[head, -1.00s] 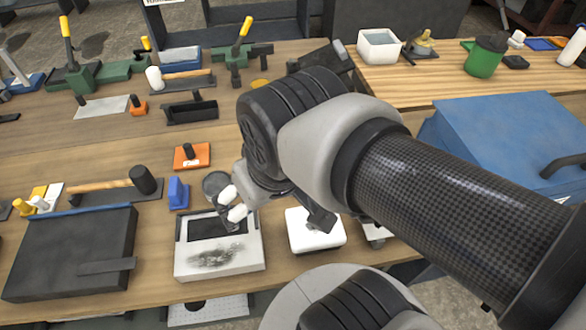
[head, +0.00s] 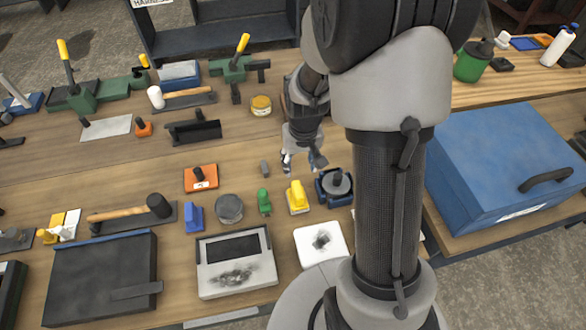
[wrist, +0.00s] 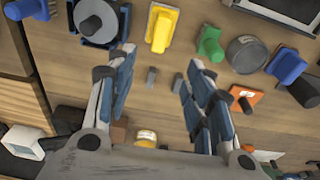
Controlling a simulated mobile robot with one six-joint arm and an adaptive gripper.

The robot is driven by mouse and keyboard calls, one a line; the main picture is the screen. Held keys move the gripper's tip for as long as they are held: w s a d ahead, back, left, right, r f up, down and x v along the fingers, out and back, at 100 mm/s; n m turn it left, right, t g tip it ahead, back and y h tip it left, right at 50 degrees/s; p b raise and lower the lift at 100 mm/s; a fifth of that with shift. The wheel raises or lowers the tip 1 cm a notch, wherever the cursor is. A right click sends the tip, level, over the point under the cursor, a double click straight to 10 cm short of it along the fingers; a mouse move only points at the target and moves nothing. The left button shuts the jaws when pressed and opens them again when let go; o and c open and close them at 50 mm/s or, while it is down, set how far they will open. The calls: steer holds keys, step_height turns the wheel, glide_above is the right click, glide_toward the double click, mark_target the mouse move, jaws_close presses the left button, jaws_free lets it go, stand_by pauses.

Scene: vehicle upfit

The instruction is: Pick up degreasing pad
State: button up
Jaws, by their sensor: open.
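My gripper (head: 301,161) is open and empty above the table, behind the row of handled blocks. I cannot tell for sure which thing is the degreasing pad. Handled candidates are a yellow block (head: 297,197), a green one (head: 264,201), a blue one (head: 193,217) and an orange plate (head: 201,178). The yellow block (wrist: 161,28) lies beyond the fingertips in the wrist view, the green one (wrist: 208,45) right of it.
A blue holder with a grey disc (head: 335,187) stands right of the yellow block. A round grey tin (head: 229,208) is left of the green one. In front are a smudged panel (head: 258,281) and a smudged white square (head: 307,256). A blue box (head: 490,140) stands right.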

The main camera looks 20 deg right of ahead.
mark_target(298, 189)
steer(key=f, duration=0.5)
steer(key=w+f+b, duration=0.1)
steer(key=f, duration=1.1)
steer(key=shift+w+d+f, duration=0.15)
steer(key=shift+w+f, duration=0.05)
steer(key=shift+w, duration=0.05)
steer(key=shift+c, duration=0.5)
jaws_close()
